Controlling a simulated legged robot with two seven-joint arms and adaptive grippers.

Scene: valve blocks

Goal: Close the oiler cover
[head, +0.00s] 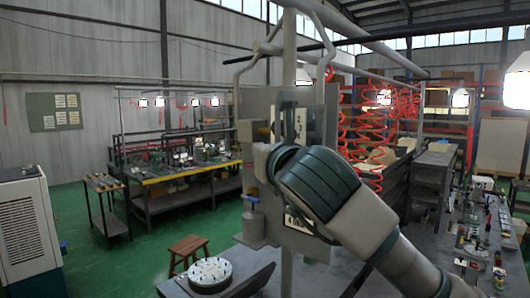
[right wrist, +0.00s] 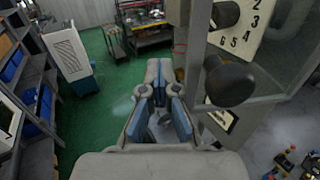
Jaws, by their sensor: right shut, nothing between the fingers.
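A small grey canister (head: 253,222), which looks like the oiler, hangs at the lower left of the grey panel box (head: 258,110) in the head view. I cannot make out the state of its cover. My right arm reaches from the lower right across the box front and hides part of it. My right gripper (right wrist: 159,75) is shut and empty in the right wrist view, left of a dark round knob (right wrist: 231,80). A grey part shows behind the fingers, too unclear to name. My left gripper is in neither view.
A numbered dial plate (right wrist: 252,18) is beside the knob. A round white tray (head: 209,271) is on the grey bench at lower left. A wooden stool (head: 188,248) stands on the green floor. Small parts crowd the right bench (head: 470,230). Red coiled hoses (head: 365,125) hang behind the box.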

